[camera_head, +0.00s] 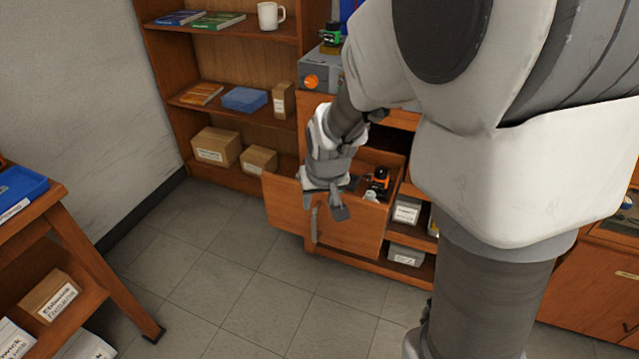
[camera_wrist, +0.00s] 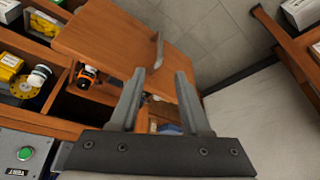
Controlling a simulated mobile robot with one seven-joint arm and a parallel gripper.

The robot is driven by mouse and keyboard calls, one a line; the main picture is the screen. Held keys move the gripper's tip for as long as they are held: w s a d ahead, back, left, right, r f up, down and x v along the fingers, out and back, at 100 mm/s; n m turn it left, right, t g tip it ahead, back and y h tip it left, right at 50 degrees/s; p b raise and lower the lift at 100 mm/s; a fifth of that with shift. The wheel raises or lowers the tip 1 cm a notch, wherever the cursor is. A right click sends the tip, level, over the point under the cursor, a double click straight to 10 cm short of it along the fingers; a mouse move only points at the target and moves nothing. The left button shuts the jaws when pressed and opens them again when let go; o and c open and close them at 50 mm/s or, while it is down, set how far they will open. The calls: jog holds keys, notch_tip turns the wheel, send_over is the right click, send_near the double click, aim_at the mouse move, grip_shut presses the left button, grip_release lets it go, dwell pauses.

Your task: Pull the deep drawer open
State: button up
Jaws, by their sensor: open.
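The deep drawer is pulled out from the wooden cabinet, its interior showing behind its wooden front (camera_head: 352,236). The front also shows in the wrist view (camera_wrist: 105,40). A grey vertical bar handle (camera_head: 314,225) is on the front; in the wrist view the handle (camera_wrist: 158,50) lies just beyond the fingertips, roughly in line with the gap between them. My gripper (camera_head: 336,208) is open and empty, close to the top of the front. In the wrist view its two fingers (camera_wrist: 160,75) are spread apart. I cannot tell whether either touches the wood.
An orange-and-black device (camera_head: 379,180) is inside the drawer area. Labelled boxes (camera_head: 406,210) sit on shelves to the right. A bookcase (camera_head: 163,65) with cartons stands behind left, and a wooden table (camera_head: 62,215) at far left. The tiled floor (camera_head: 215,265) before the drawer is clear.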

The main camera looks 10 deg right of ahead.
jog(key=shift+v, duration=1.25)
jog(key=s+d+r+t, duration=0.1)
jog(key=s+r, duration=0.6)
jog(key=s, duration=0.3)
jog(key=s+d+r, duration=0.1)
jog(key=s+r, duration=0.5)
jog(key=s, duration=0.3)
notch_tip(320, 180, up, 15)
jog(key=p, duration=1.5)
jog(key=shift+a, duration=0.3)
